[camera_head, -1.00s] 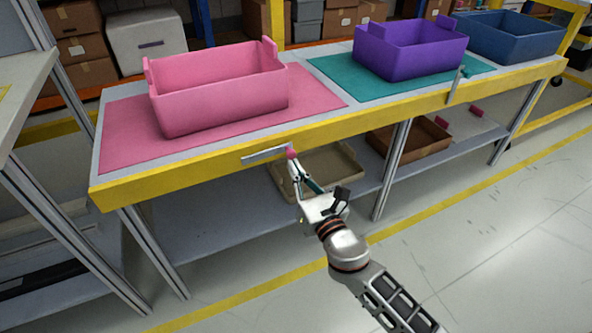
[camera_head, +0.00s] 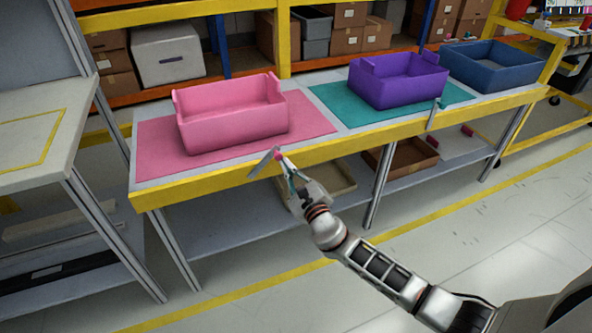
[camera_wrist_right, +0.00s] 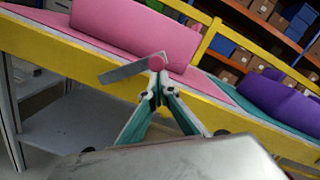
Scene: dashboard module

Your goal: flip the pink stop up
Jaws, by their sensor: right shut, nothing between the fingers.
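The pink stop is a flat metal bar (camera_head: 264,162) with a pink knob (camera_head: 279,156) at its right end, on the yellow front rail below the pink mat. The bar slants, its knob end higher than its left end. My right gripper (camera_head: 285,160) is shut and empty, its fingertips at the knob from below, seemingly touching it. In the right wrist view the bar (camera_wrist_right: 125,71) runs left from the knob (camera_wrist_right: 156,63), just above the closed fingertips (camera_wrist_right: 157,92). My left gripper is not in view.
A pink bin (camera_head: 232,117) stands on the pink mat (camera_head: 158,150). A purple bin (camera_head: 398,82) stands on a teal mat (camera_head: 335,103), with an upright stop (camera_head: 433,116) in front. A blue bin (camera_head: 492,68) is farther right. A tan tray (camera_head: 335,180) lies on the lower shelf.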

